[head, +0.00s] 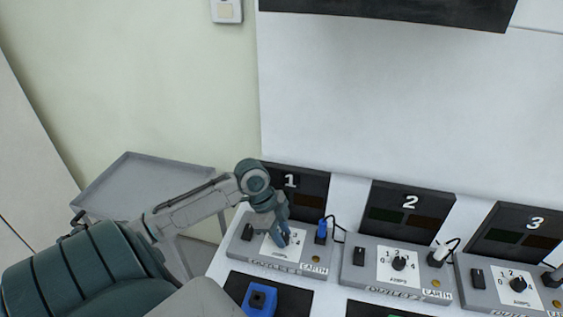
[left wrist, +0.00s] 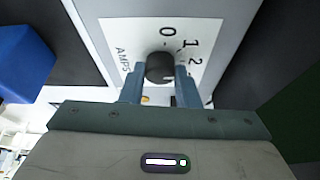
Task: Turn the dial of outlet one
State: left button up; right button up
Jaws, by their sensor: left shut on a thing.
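Outlet one (head: 239,251) is a grey sloped box under the black panel marked 1 (head: 312,181). My left gripper (head: 281,238) reaches down onto its white dial plate in the head view and mostly covers the dial there. In the left wrist view the dial (left wrist: 159,66) is a round black knob on a white plate (left wrist: 130,32) with the printed marks 0, 1, 2 and AMPS. My left gripper's two blue-grey fingers (left wrist: 160,78) are shut on the dial, one on each side. The dial's pointer direction cannot be made out. My right gripper is not in view.
Outlet one also has a black switch (head: 247,232) and a blue plug (head: 321,231) with a cable. Outlet two (head: 356,275) and outlet three (head: 478,300) stand to the right. A blue block (head: 259,300) sits in front. A grey cart (head: 127,157) stands at the left.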

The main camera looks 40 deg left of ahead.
pick_arm(q)
jog(key=n+t+y+p, duration=0.1)
jog(key=n+p, duration=0.2)
jog(key=p, duration=0.1)
jog(key=n+y+p, duration=0.1)
jog(key=n+p, duration=0.2)
jog(key=n, duration=0.1)
jog(key=n+t+p, duration=0.1)
jog(key=n+p, duration=0.2)
jog(key=p, duration=0.1)
jog(key=shift+s+d+r+n+t+y+p, duration=0.2)
jog(key=shift+d+r+n+t+y+p, duration=0.1)
jog(key=shift+n+y, duration=0.1)
jog(key=shift+f+n+y+p, duration=0.1)
jog(key=shift+n+y+p, duration=0.4)
jog(key=shift+n+p, duration=0.5)
jog(key=shift+f+n+y+p, duration=0.1)
jog(key=shift+n+y+p, duration=0.2)
jog(key=shift+n+p, duration=0.35)
jog(key=shift+n, duration=0.25)
jog(key=o, duration=1)
jog(key=shift+f, duration=0.1)
jog(key=shift+c, duration=0.2)
